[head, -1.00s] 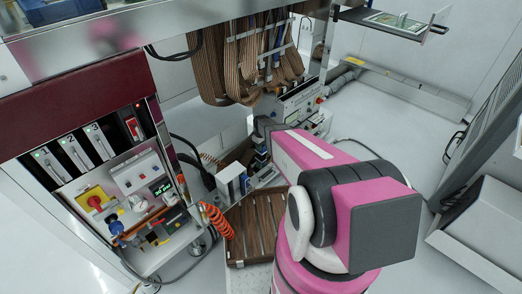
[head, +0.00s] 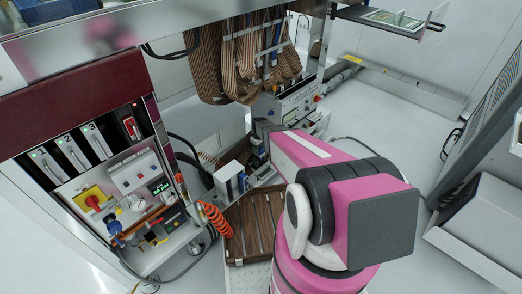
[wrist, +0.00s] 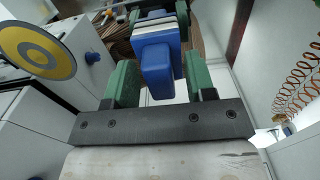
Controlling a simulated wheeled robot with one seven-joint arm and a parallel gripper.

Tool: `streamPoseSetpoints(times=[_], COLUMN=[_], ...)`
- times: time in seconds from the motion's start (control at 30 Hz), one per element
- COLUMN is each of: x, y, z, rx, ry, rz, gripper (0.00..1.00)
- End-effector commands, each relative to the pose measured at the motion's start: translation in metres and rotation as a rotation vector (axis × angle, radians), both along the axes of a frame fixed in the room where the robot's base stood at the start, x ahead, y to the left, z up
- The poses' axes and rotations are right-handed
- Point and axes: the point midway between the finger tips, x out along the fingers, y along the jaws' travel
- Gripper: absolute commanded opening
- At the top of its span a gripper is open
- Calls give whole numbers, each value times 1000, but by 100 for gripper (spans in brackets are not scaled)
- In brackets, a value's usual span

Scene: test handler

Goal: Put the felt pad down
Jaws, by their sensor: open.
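My gripper (wrist: 161,84) shows in the wrist view with two green fingers on a dark bar. It is open. A blue block (wrist: 156,65) with pale and grey layers behind it stands between the fingers. I cannot tell whether it touches either finger. I cannot make out with certainty which surface is the felt pad; the pale layers may be part of it. In the head view my pink arm reaches toward the bench equipment, and my gripper cannot be made out there.
An orange coiled hose (head: 214,218) hangs by the control panel (head: 128,190). A brown slatted surface (head: 255,225) lies below the equipment. Brown ribbon cables (head: 250,65) hang above. Open floor (head: 395,120) lies to the right.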

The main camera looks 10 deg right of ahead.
Motion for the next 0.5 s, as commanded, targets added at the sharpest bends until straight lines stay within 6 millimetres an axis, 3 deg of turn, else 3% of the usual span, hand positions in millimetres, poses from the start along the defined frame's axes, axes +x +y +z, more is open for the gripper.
streamPoseSetpoints(times=[0.17,0.5], x=[-1,-2], y=[0,0], z=[21,88], rx=[0,0], ry=[-1,-1], rz=[0,0], gripper=[50,50])
